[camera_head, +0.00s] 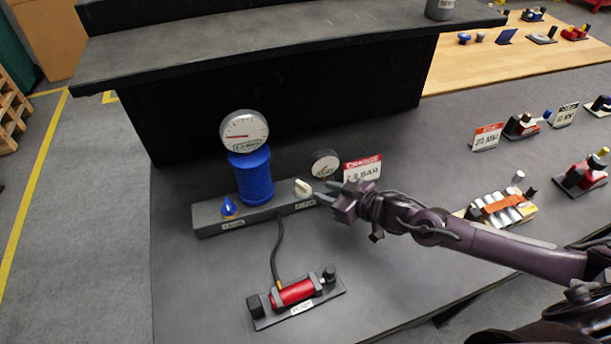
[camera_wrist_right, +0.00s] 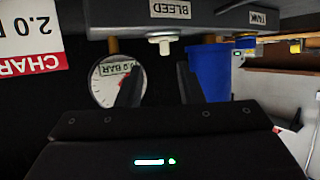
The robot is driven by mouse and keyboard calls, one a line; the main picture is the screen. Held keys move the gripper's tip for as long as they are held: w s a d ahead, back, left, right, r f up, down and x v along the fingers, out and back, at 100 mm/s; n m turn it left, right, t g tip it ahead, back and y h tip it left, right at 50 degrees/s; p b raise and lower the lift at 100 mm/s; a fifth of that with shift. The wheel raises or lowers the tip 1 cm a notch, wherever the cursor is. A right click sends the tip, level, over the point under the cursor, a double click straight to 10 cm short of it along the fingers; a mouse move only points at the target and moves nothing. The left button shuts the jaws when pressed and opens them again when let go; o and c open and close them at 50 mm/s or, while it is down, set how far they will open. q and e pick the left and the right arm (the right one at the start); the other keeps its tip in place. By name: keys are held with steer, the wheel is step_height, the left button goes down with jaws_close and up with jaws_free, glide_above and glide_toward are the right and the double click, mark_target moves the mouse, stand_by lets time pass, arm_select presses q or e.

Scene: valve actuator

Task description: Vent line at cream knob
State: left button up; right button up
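The cream knob (camera_head: 303,188) sits on the right end of the grey manifold block (camera_head: 262,215). In the right wrist view, which is upside down, the cream knob (camera_wrist_right: 165,44) shows beside the BLEED label (camera_wrist_right: 171,9). My right gripper (camera_head: 326,193) is just right of the knob in the head view. In the wrist view its two fingers (camera_wrist_right: 159,85) are apart with nothing between them, and the knob lies beyond their tips. The fingers appear not to touch it. My left gripper is not in view.
A blue cylinder (camera_head: 252,177) with a large gauge (camera_head: 244,131) stands on the block, near a blue knob (camera_head: 229,206). A small gauge (camera_head: 326,163) and a CHARGE 2.0 BAR sign (camera_head: 362,168) stand behind my gripper. A hose leads to a red pump (camera_head: 293,292) in front.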

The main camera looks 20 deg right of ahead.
mark_target(306, 186)
steer(key=w+a, duration=0.1)
steer(key=w+a+p, duration=0.1)
steer(key=a, duration=0.1)
steer(key=shift+w+f, duration=0.4)
steer(key=shift+w+a+f, duration=0.2)
steer(key=shift+w+f, duration=0.2)
steer(key=shift+w, duration=0.25)
steer(key=shift+w+a+f, duration=0.2)
steer(key=shift+w+f, duration=0.2)
steer(key=shift+w, duration=0.2)
steer(key=shift+s+a, duration=0.1)
steer(key=shift+s, duration=0.05)
steer(key=shift+c, duration=0.2)
jaws_close()
